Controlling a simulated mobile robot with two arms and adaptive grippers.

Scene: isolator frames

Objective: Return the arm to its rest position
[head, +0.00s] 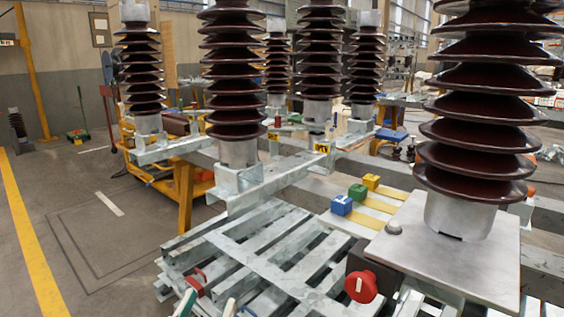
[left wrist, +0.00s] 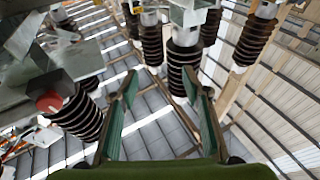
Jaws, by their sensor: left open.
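My left gripper (head: 208,305) shows only in part at the bottom edge of the head view, in front of the grey slatted metal frame (head: 262,262). In the left wrist view my left gripper (left wrist: 160,86) has its two green-padded fingers spread wide, with nothing between them. Brown ribbed insulators (left wrist: 184,62) show beyond the fingers and look apart from them. Most of my left arm is hidden, and my right gripper is not in view.
A large insulator (head: 478,130) stands on a metal plate at right, near a red knob (head: 360,286). Blue (head: 341,205), green (head: 357,191) and yellow (head: 371,182) blocks lie behind. More insulators (head: 236,75) stand further back. The floor (head: 110,225) at left is largely clear.

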